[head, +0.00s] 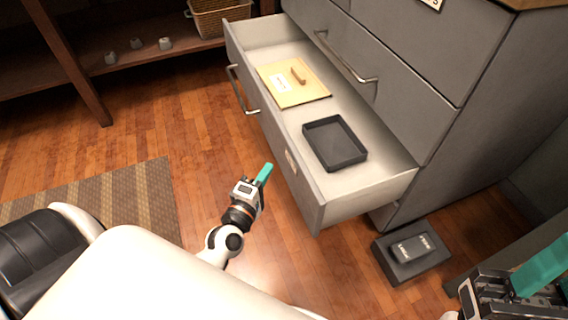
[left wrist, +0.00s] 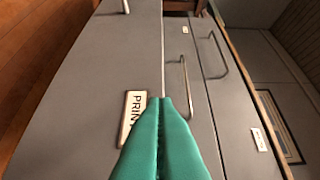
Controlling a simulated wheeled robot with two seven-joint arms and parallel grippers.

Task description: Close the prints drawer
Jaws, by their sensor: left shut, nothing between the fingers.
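The prints drawer (head: 313,207) is pulled open from a grey cabinet in the head view. Inside it lie a tan folder (head: 308,92) with a brown piece on top and a black tray (head: 335,143). Its handle (head: 239,90) is on the front's far part. In the left wrist view a label reading "PRIN" (left wrist: 133,108) shows on the grey front, partly hidden by my fingers. My left gripper (head: 265,173) is shut and empty, just outside the drawer front; its teal fingertips also show in the left wrist view (left wrist: 165,105). My right gripper (head: 540,275) is at the lower right, partly cut off.
The cabinet (head: 440,60) has a shut drawer above the open one. A dark box (head: 410,252) with a small device stands on the floor beside the cabinet. A woven mat (head: 130,200) lies left. A shelf with small cups and a basket (head: 218,18) is behind.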

